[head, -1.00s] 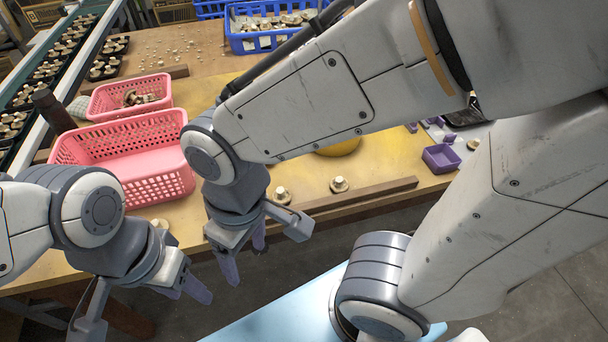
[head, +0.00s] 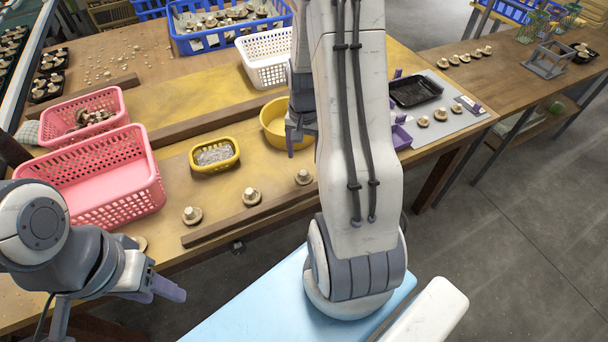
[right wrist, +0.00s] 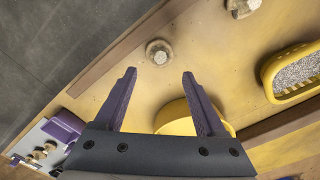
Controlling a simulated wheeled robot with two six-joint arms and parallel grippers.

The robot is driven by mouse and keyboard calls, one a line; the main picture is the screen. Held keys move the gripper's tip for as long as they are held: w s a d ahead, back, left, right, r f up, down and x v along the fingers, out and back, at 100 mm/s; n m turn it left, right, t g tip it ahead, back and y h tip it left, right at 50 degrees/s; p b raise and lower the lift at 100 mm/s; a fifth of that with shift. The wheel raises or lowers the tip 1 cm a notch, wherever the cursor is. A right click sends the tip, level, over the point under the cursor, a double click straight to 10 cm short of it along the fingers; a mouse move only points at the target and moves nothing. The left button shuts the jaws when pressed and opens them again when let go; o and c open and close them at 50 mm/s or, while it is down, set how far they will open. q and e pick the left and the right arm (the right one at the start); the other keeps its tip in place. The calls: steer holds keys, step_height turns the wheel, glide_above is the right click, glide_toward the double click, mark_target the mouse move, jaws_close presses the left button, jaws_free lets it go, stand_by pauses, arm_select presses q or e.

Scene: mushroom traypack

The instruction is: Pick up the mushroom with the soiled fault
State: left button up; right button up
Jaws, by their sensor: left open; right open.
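Three mushrooms stand stem-up along the table's front: the left one (head: 192,215), the middle one (head: 251,196) and the right one (head: 303,177). Another (head: 140,243) is partly hidden by my left arm. I cannot tell which is soiled. My right gripper (head: 297,140) is open and empty above the table by the yellow bowl, partly hidden by my arm. In the right wrist view a pale mushroom with a brownish rim (right wrist: 159,52) lies beyond the open fingertips (right wrist: 160,74), apart from them. My left gripper (head: 160,289) is open and empty at the lower left.
A yellow bowl (head: 268,138), a small yellow basket of grit (head: 194,165) and pink baskets (head: 160,190) stand nearby. A wooden strip (head: 240,223) runs along the front edge. More mushrooms (head: 424,122) sit on a grey mat at the right beside a black tray (head: 440,93).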

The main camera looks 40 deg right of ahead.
mark_target(304, 172)
step_height(304, 172, down, 8)
steer(key=shift+s+f, duration=0.1)
steer(key=shift+f, duration=0.1)
steer(key=c, duration=0.5)
